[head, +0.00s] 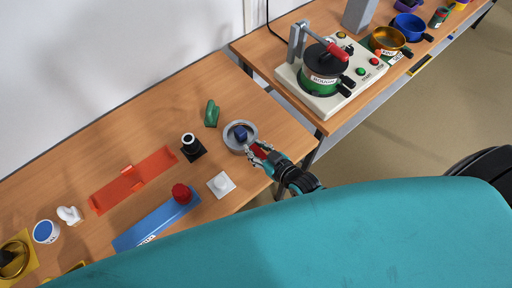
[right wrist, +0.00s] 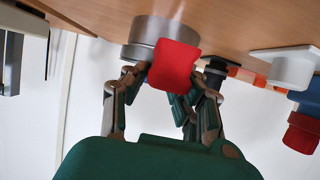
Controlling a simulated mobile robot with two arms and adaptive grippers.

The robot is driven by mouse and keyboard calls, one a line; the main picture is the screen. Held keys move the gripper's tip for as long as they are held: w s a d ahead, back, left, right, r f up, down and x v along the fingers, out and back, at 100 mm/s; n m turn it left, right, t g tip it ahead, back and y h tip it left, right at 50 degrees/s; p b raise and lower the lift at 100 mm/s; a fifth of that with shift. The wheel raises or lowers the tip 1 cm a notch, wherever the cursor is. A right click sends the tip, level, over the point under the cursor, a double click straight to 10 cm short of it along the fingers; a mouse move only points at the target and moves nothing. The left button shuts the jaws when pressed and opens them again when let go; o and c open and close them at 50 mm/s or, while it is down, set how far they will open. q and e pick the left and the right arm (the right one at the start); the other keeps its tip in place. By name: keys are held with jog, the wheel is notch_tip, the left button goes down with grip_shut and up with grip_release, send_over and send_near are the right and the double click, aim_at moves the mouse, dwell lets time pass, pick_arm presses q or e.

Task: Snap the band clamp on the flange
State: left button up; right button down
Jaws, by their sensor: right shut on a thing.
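A grey metal ring-shaped part (head: 229,139) stands on the wooden table near its right end, with a dark blue piece (head: 241,133) inside it. It looks like the flange or band clamp; I cannot tell band from flange. My right gripper (head: 259,152) is at its lower right edge, shut on a red piece (right wrist: 174,65) that looks like a clamp lever. In the right wrist view the red piece is between the fingertips (right wrist: 166,82), in front of the grey metal wall (right wrist: 142,35). Whether it is joined to the ring is hidden. My left gripper is not in view.
A green part (head: 211,114), a black stand (head: 194,152), a white square plate (head: 221,185), an orange tray (head: 115,190) and a blue plate (head: 150,224) with a red knob (head: 181,192) lie left of the ring. A machine (head: 325,80) stands on the right-hand table.

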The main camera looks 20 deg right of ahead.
jog(key=shift+f+b, duration=0.65)
jog(key=shift+f, duration=0.3)
jog(key=c, duration=1)
grip_release()
jog(key=shift+o, duration=0.2)
notch_tip(320, 180, up, 6)
jog(key=p, duration=0.6)
jog(key=shift+r, duration=0.1)
